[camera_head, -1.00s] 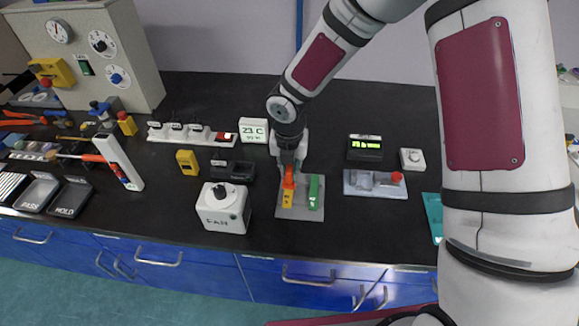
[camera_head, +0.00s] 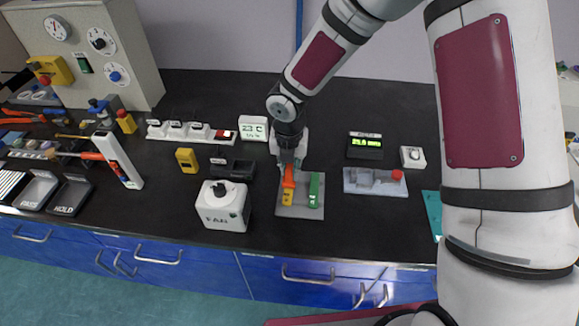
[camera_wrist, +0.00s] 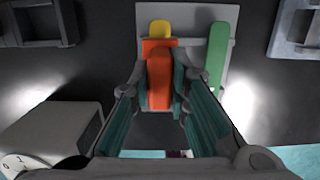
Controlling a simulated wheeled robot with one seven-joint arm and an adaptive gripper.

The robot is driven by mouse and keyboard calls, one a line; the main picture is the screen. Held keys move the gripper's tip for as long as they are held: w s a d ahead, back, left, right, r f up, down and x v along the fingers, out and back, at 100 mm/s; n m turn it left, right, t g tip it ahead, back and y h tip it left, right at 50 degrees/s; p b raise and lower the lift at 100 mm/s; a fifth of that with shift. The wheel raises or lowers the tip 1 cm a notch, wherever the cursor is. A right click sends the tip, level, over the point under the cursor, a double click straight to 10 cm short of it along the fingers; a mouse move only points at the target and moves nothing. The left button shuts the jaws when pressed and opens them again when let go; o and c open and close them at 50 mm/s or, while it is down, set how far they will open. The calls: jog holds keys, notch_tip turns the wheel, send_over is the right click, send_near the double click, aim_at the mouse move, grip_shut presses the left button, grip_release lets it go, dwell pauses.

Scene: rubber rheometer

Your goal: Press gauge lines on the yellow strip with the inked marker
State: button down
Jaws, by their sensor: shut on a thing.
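My gripper (camera_head: 288,166) is shut on an orange marker (camera_head: 288,176), which stands over the yellow strip (camera_head: 287,197). In the wrist view the orange marker (camera_wrist: 159,75) sits between the fingers and covers most of the yellow strip (camera_wrist: 160,30), leaving its far end showing. The strip lies on a light grey plate (camera_head: 300,213), left of a green strip (camera_head: 314,190). Whether the marker's underside touches the yellow strip is hidden.
A white box with a dark knob (camera_head: 222,205) stands left of the plate, and a black holder (camera_head: 232,169) is behind it. A grey fixture with a red knob (camera_head: 375,182) lies to the right. A dark display (camera_head: 365,146) stands behind that fixture. The bench's front edge is close.

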jog(key=shift+f, duration=0.35)
dwell(1.1)
jog(key=shift+r, duration=0.1)
jog(key=shift+r+p, duration=1.85)
jog(key=shift+r, duration=1.6)
